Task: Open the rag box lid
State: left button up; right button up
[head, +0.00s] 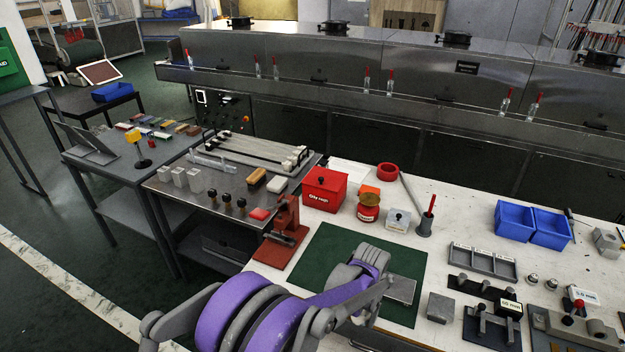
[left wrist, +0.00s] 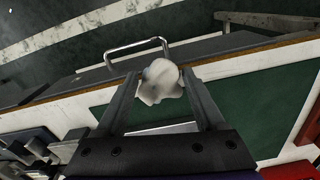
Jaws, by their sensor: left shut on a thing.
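The red rag box (head: 323,194) with white lettering stands on the white bench in the head view, behind the green mat. Its red lid (head: 325,178) lies shut on top, with a small dark knob. My left arm reaches over the green mat (head: 330,245) in the head view, in front of the box and apart from it. My left gripper (left wrist: 158,88) is shut on a crumpled whitish rag (left wrist: 160,74) in the left wrist view. The arm hides the fingertips and rag in the head view. My right gripper is not in view.
Close to the box are a red jar (head: 368,208), a small white box (head: 398,220), a red tape roll (head: 387,172) and a red press (head: 287,228). Blue bins (head: 515,222) stand to the right. A grey plate (head: 401,289) lies on the mat.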

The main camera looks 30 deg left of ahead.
aim_at(327, 178)
jog(key=i+u, duration=0.15)
jog(key=u, duration=1.05)
